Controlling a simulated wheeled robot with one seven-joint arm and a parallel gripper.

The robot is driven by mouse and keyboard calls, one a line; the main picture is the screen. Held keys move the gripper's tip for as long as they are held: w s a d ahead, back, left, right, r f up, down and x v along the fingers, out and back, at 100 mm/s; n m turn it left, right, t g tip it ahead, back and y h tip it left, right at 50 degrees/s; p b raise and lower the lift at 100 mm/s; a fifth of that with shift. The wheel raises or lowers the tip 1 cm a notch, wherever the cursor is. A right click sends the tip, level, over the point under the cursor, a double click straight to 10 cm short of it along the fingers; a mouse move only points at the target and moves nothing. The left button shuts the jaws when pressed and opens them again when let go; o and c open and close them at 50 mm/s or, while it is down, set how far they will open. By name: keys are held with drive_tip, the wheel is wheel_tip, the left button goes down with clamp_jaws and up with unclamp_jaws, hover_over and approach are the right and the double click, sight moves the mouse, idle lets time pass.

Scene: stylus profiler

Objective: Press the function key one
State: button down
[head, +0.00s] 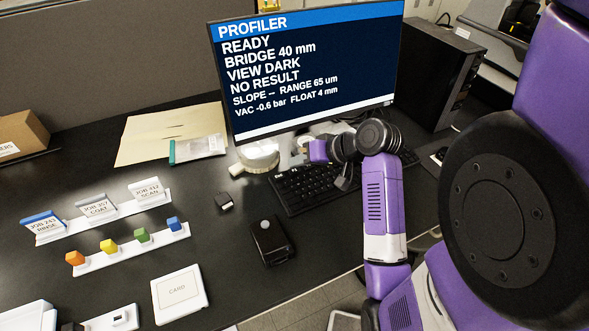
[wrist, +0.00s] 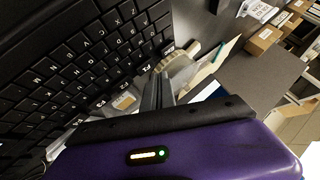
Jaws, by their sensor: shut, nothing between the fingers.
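The black keyboard (head: 292,192) lies on the desk in front of the monitor in the head view. It fills the left of the wrist view (wrist: 75,60), with its function-key row running along the edge nearest my fingers. The function key one (wrist: 143,69) appears close beside my fingertips, near the corner of the keyboard; its label is small and hard to read. My gripper (wrist: 157,88) is shut and empty, at the far left end of the keyboard. It also shows in the head view (head: 304,147). I cannot tell whether the fingertips touch a key.
The monitor (head: 310,70) stands behind the keyboard, reading READY and NO RESULT. A pale round device (head: 258,157) sits just left of my gripper. A black box with a button (head: 270,240) lies in front. Colored blocks on a strip (head: 130,249) stand further left.

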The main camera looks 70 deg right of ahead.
wheel_tip(320, 180, up, 5)
drive_tip(key=p, duration=0.5)
drive_tip(key=shift+s+a, duration=0.15)
idle(0.6)
drive_tip(key=shift+d+r, duration=0.15)
drive_tip(key=shift+d, duration=0.2)
drive_tip(key=d+r+m+h, duration=0.2)
drive_tip(key=d+r+h, duration=0.2)
drive_tip(key=d+h, duration=0.15)
drive_tip(key=n+t+h+b, duration=0.2)
drive_tip(key=h+b, duration=0.1)
hover_over(299, 172)
drive_tip(key=w+a, duration=0.1)
drive_tip(key=a, duration=0.5)
drive_tip(key=f, duration=0.2)
drive_tip(key=s+a+n+t+y+b, duration=0.25)
drive_tip(key=a+n+t, duration=0.2)
drive_tip(key=a, duration=1.05)
drive_tip(key=s+a+f+n+y+b, duration=0.1)
drive_tip(key=s+a+f+n+y, duration=0.1)
drive_tip(key=a, duration=0.5)
drive_tip(key=s+a+f+n+g+y, duration=0.1)
drive_tip(key=s+a+f+n+y, duration=0.2)
drive_tip(key=s+a+n+y, duration=0.2)
drive_tip(key=s+a+y, duration=0.1)
drive_tip(key=a, duration=0.1)
drive_tip(key=shift+s+a+y+b, duration=0.35)
drive_tip(key=shift+y, duration=0.05)
